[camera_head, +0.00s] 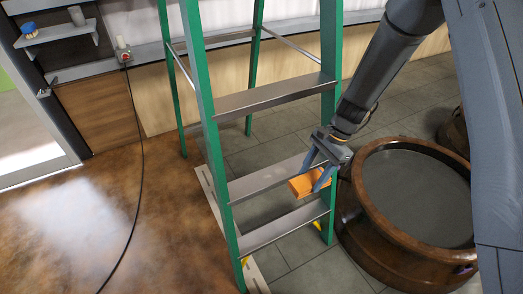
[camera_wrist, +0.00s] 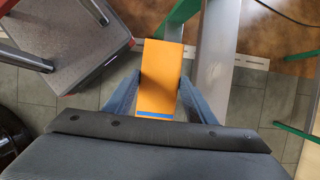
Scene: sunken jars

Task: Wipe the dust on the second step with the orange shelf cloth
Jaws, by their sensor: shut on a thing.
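A green stepladder (camera_head: 205,110) with grey metal steps stands in the middle of the head view. Its second step from the bottom (camera_head: 255,183) is a bare grey tread; I cannot make out dust on it. My gripper (camera_head: 322,178) is shut on the orange shelf cloth (camera_head: 302,186), near the right end of that step. In the wrist view the cloth (camera_wrist: 161,75) is a flat orange block with a blue edge strip, between both fingers. A grey step (camera_wrist: 216,70) runs just right of it. Whether the cloth touches the step is unclear.
A large brown jar (camera_head: 350,215) with a grey inside stands right of the ladder. A black cable (camera_head: 139,150) hangs to the brown floor at left. A small wall shelf (camera_head: 55,34) holds a brush. The wrist view shows a grey, red-edged object (camera_wrist: 95,70) at left.

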